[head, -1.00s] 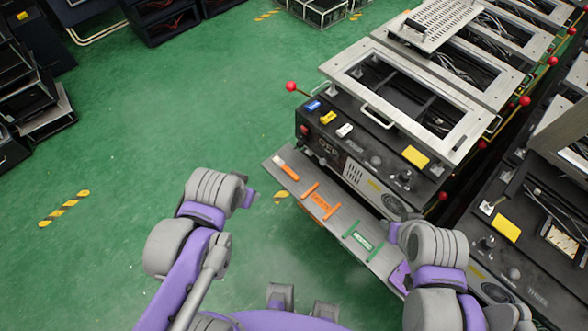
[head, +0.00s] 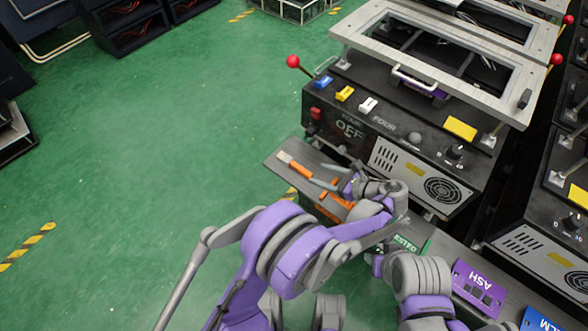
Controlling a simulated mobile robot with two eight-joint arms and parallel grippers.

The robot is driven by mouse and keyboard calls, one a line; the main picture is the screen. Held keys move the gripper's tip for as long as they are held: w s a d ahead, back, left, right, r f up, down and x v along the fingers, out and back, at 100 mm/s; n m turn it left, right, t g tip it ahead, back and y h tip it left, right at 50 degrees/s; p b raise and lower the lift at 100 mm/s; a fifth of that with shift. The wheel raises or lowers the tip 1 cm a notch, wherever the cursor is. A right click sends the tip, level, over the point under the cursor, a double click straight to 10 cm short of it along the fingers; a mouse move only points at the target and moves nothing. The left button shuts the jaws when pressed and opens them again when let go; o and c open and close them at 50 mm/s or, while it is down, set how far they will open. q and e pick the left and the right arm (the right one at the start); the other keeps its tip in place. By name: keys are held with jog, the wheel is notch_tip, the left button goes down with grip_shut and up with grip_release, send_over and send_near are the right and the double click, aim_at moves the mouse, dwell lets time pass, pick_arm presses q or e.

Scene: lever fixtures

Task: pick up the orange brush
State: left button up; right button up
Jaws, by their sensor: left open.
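The orange brush (head: 298,169) has an orange handle and a pale end. It lies on the narrow grey shelf (head: 276,165) at the front of the machine, near the shelf's left end. My left gripper (head: 319,176) is open over the shelf, just right of the brush, with its fingers pointing left toward the handle. The fingers look empty; whether one touches the handle I cannot tell. My left arm hides part of the shelf's middle. My right arm shows at the lower right, but its gripper is not visible.
The machine panel (head: 352,127) with a red-knobbed lever (head: 293,62) and an open metal frame (head: 362,32) rises behind the shelf. Purple (head: 478,284) and blue (head: 540,322) plates lie lower right. Green floor is free at left.

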aim_at(301, 168)
pick_arm(q)
jog(key=shift+s+d+f+m+b, duration=0.1)
jog(key=shift+d+f+m+b, duration=0.3)
jog(key=shift+d+f, duration=0.7)
jog(key=shift+a+f+t+y, duration=0.2)
jog(key=shift+a+t+y, duration=0.1)
jog(key=x, duration=0.5)
jog(key=shift+r, duration=0.1)
jog(key=b+x, duration=0.1)
jog(key=x, duration=0.4)
jog(key=shift+w+a+b, duration=0.1)
jog(key=shift+w+b, duration=0.1)
jog(key=shift+b, duration=0.15)
jog(key=shift+r, duration=0.1)
grip_shut()
